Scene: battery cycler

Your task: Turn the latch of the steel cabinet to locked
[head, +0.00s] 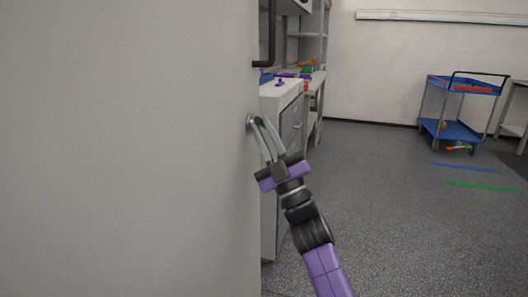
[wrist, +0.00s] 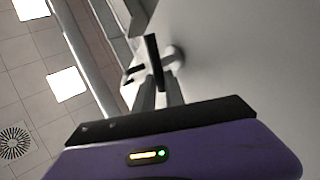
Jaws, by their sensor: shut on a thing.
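The steel cabinet (head: 130,150) fills the left of the head view as a large plain grey face, and its pale surface also fills the right of the wrist view (wrist: 250,60). Its latch (head: 250,121) shows at the cabinet's right edge as a small round grey mount. In the wrist view the latch has a dark bar (wrist: 153,62) in front of a round grey boss (wrist: 177,57). My gripper (head: 260,124) reaches up to it and is shut on the latch. The fingers (wrist: 158,92) partly hide the bar, so its exact angle is hard to tell.
A black handle (head: 271,40) stands out from the cabinet edge above the latch. Behind are a bench (head: 283,92) with small coloured items and grey drawers (head: 291,125). A blue trolley (head: 455,130) stands at the far right. The floor (head: 390,200) between is clear.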

